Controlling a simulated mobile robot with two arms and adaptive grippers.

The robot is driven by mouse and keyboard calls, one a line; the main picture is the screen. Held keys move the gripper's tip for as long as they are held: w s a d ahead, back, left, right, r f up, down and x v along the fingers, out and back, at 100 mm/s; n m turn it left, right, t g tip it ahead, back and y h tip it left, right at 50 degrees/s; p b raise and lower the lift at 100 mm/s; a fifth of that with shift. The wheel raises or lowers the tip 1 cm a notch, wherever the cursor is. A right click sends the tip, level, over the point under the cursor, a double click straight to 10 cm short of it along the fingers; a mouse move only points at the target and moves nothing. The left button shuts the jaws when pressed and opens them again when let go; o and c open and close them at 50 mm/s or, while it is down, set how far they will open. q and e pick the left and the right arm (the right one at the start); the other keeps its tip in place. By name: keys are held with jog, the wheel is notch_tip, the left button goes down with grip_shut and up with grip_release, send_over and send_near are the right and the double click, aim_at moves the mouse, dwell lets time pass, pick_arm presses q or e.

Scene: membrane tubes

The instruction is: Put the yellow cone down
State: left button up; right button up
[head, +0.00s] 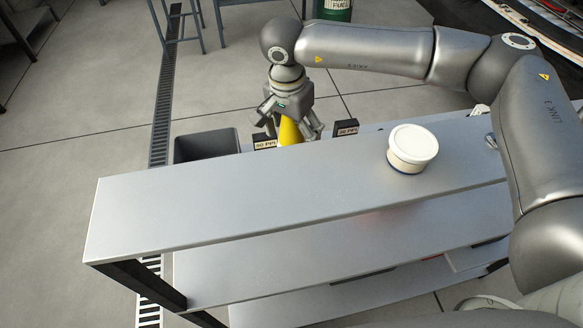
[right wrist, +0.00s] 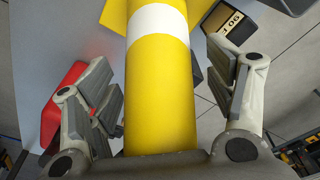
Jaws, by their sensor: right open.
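The yellow cone (head: 289,132) shows in the head view just beyond the far edge of the grey shelf unit's top (head: 250,195); its base is hidden. In the right wrist view the cone (right wrist: 160,105) runs up the middle of the picture, with a white band around it. My right gripper (head: 290,125) is open, with its fingers on either side of the cone. In the right wrist view, gaps show between the cone and the fingers of the gripper (right wrist: 160,75). I cannot tell what the cone rests on. My left gripper is not in view.
A white lidded tub (head: 412,150) stands on the right of the shelf top. A dark grey bin (head: 207,146) is beyond the far edge, left of the cone. Small label blocks (head: 265,144) (head: 348,129) flank the gripper. The left shelf top is clear.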

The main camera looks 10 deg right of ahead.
jog(key=c, duration=1.7)
jog(key=shift+r, duration=0.1)
